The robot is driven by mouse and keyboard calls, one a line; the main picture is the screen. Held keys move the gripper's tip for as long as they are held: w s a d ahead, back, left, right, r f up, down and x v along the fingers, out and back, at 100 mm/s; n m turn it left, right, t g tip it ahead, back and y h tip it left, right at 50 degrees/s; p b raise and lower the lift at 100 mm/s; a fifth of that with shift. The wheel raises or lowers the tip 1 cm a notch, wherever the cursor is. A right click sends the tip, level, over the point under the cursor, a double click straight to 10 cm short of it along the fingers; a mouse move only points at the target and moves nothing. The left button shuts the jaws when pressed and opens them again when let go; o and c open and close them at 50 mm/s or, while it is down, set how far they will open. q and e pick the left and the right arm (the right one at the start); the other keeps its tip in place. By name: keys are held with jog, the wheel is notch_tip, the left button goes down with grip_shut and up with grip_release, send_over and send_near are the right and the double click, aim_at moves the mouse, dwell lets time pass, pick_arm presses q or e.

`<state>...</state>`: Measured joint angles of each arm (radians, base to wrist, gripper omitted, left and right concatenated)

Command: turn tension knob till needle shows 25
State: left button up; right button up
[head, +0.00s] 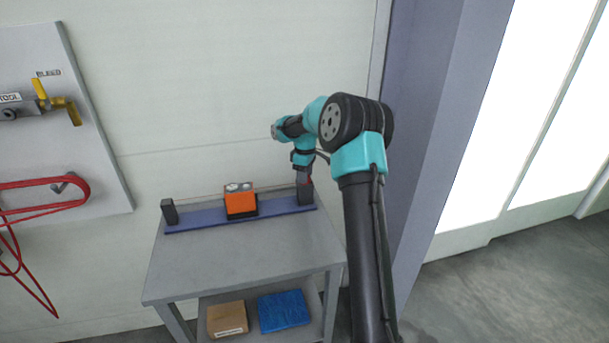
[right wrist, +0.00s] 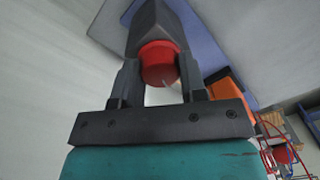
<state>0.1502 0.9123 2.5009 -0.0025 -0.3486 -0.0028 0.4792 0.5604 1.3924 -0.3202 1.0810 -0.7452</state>
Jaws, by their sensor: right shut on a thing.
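The red tension knob (right wrist: 159,64) sits on the end of a dark grey post (head: 305,196) at the right end of the blue bar. My right gripper (head: 304,180) is over that post, and the right wrist view shows its two fingers on either side of the knob, shut on it. A light mark shows on the knob's face. An orange box (head: 240,204) with two pale round faces on top stands mid-bar; it is partly visible in the right wrist view (right wrist: 228,88). Any needle and its reading are too small to make out. My left gripper is not in view.
The blue bar (head: 190,224) lies along the back of a grey table (head: 240,258), with another dark post (head: 169,211) at its left end. The table's front is clear. A cardboard box (head: 227,319) and a blue item (head: 284,311) lie on the lower shelf. A tool board hangs left.

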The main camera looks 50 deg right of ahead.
jog(key=shift+m, duration=0.3)
jog(key=shift+c, duration=0.2)
jog(key=shift+m, duration=3)
jog(key=o, duration=0.9)
jog(key=shift+o, duration=0.2)
jog(key=shift+r, duration=0.1)
notch_tip(320, 180, up, 17)
jog(key=shift+d, duration=0.4)
jog(key=shift+s+r, duration=0.1)
